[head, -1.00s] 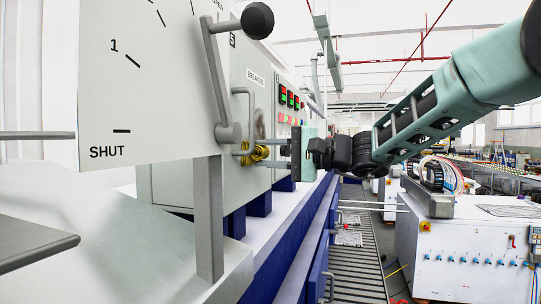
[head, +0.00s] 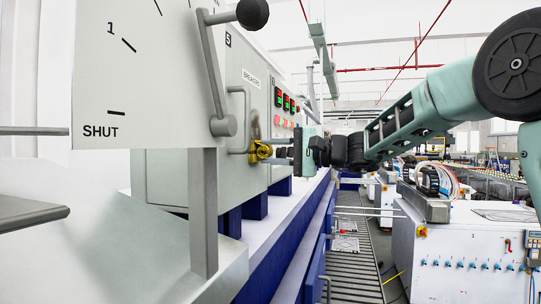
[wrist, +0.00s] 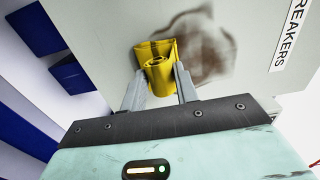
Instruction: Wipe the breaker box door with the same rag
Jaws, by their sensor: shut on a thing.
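The breaker box door (head: 235,90) is a light grey panel labelled BREAKERS, with a bar handle (head: 243,120). In the wrist view the door (wrist: 125,25) carries a brown smudge (wrist: 210,45), partly behind and to the right of a folded yellow rag (wrist: 158,70). My gripper (wrist: 160,88) is shut on the rag, which lies at or against the door; exact contact cannot be told. In the head view the rag (head: 260,151) shows at the tips of my gripper (head: 272,151), just below and right of the handle.
A panel marked SHUT (head: 130,80) with a black-knobbed lever (head: 215,70) stands close at the left. A blue-sided ledge (head: 290,225) runs below the box. A white cabinet (head: 460,250) stands at right, past a grated walkway (head: 355,260).

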